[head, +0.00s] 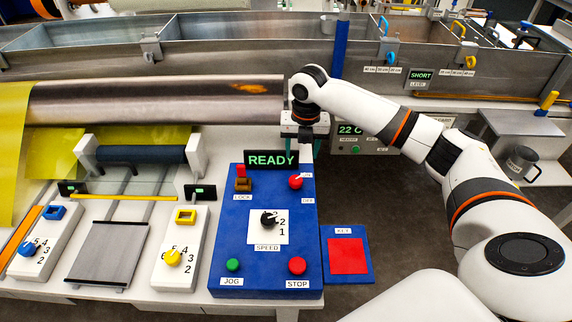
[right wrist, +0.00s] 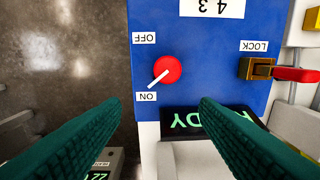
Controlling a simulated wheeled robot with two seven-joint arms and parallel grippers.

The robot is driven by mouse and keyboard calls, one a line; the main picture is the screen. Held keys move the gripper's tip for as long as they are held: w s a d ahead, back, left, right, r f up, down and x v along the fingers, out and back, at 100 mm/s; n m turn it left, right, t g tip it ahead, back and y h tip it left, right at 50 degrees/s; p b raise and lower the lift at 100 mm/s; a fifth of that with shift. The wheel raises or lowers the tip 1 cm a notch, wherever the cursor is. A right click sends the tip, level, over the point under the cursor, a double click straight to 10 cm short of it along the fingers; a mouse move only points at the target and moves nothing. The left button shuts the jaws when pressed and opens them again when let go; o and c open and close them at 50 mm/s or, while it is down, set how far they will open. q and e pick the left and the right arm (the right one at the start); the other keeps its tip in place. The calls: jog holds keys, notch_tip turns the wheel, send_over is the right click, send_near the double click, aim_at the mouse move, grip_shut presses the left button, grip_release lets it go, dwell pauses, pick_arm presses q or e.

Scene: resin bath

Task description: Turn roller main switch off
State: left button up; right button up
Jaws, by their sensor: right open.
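The roller main switch is a red round knob (head: 296,182) with a white pointer, at the upper right of the blue control panel (head: 230,215). In the right wrist view, the red knob (right wrist: 168,69) has its pointer towards the ON label, with the OFF label on the other side. My right gripper (head: 305,150) is above the far edge of the panel, just beyond the knob. In the right wrist view, its green fingers (right wrist: 160,104) are apart and empty, with the knob ahead of the gap, not touched. My left gripper is out of view.
A READY display (head: 271,160) stands at the panel's far edge. A LOCK block with a red lever (head: 242,180) is left of the knob. Nearer are the black SPEED dial (head: 268,220), green JOG button (head: 233,265) and red STOP button (head: 297,265).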

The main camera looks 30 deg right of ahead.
aim_at(296, 179)
notch_tip(296, 179, up, 4)
jog(key=a+f+n, duration=0.1)
jog(key=a+n, duration=0.1)
jog(key=n, duration=0.1)
jog(key=shift+g, duration=0.3)
jog(key=f, duration=0.7)
jog(key=s+f, duration=0.1)
jog(key=f, duration=0.3)
jog(key=shift+f+p, duration=0.1)
jog(key=shift+p, duration=0.3)
jog(key=c, duration=1)
